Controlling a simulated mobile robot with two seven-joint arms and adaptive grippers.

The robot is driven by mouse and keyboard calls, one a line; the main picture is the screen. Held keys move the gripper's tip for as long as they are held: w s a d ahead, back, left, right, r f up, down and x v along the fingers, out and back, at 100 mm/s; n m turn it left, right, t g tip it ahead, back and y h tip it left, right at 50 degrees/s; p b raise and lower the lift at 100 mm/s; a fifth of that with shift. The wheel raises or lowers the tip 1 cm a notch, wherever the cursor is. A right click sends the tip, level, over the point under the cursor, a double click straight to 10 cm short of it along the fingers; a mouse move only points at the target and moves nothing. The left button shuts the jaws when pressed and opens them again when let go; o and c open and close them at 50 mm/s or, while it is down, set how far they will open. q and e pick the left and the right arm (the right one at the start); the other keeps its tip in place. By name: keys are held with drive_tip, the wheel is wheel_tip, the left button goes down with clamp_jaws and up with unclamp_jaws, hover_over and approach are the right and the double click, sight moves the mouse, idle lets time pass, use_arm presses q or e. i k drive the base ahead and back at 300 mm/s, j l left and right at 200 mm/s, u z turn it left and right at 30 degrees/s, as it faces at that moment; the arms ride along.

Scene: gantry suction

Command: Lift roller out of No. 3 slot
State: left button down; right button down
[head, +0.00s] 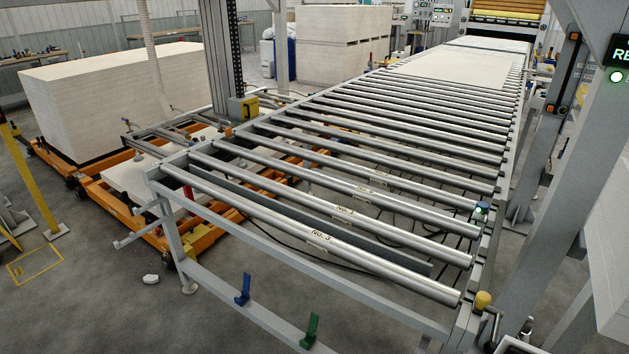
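The roller marked "NO. 3" (386,265) is the nearest one on the roller conveyor. It is a long grey metal cylinder running from the upper left to the lower right, lying in the frame with its ends at the two side rails. The near right rail (487,262) and the left rail end (152,176) show beside its ends. The details of its end slots are too small to tell. The second roller (400,235) lies just behind it, with a small label I cannot read surely. Neither of my grippers is in view.
More rollers and a pale board (455,68) extend behind. A yellow-capped part (482,300) stands by the roller's right end. Blue (243,289) and green (311,329) clips sit on the front lower beam. A board stack (110,100) stands left; a grey post (590,190) stands right.

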sight(450, 224)
drive_tip(key=i+j+z, duration=0.15)
drive_tip(key=z, duration=0.25)
drive_tip(key=i+j+z, duration=0.1)
drive_tip(key=j+z, duration=0.45)
drive_tip(key=z, duration=0.3)
drive_tip(key=i, duration=0.05)
